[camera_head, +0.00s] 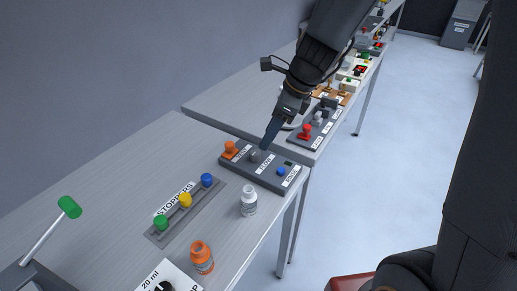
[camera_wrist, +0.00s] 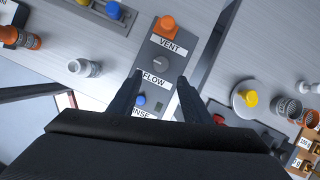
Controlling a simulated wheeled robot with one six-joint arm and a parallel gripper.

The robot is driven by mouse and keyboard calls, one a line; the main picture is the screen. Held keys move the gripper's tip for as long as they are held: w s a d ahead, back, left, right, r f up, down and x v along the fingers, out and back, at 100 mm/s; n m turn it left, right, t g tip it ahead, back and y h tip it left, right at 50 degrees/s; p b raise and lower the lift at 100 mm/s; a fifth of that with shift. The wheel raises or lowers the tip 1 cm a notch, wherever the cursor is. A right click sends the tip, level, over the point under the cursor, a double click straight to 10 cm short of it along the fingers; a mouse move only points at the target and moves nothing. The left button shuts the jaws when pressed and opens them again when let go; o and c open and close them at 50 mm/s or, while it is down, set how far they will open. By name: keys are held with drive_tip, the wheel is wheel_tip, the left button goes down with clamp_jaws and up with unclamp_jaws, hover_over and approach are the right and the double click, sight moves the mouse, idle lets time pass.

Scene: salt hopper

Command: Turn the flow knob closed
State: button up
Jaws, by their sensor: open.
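The flow knob (camera_head: 255,156) is a small grey knob in the middle of a dark panel (camera_head: 237,165), next to the FLOW label. In the wrist view the knob (camera_wrist: 162,59) sits between the VENT and FLOW labels. My gripper (camera_head: 264,147) reaches down to the panel from the upper right, its fingertips close by the knob. In the wrist view its two fingers (camera_wrist: 160,77) are spread with nothing between them, and the knob shows just beyond the tips. I cannot tell the exact gap or the knob's setting.
On the same panel are an orange VENT knob (camera_head: 230,148) and a blue RINSE button (camera_head: 281,171). A white bottle (camera_head: 249,200), an orange bottle (camera_head: 201,257) and a stopper rack (camera_head: 163,236) stand nearby. Another panel with a red knob (camera_head: 305,131) lies beyond.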

sight(257, 152)
drive_tip(key=x, duration=0.7)
drive_tip(key=shift+w+a+f, duration=0.1)
drive_tip(key=shift+a+f, duration=0.2)
drive_tip(key=shift+c, duration=0.4)
drive_tip(key=c, duration=1)
drive_tip(key=shift+o, duration=0.2)
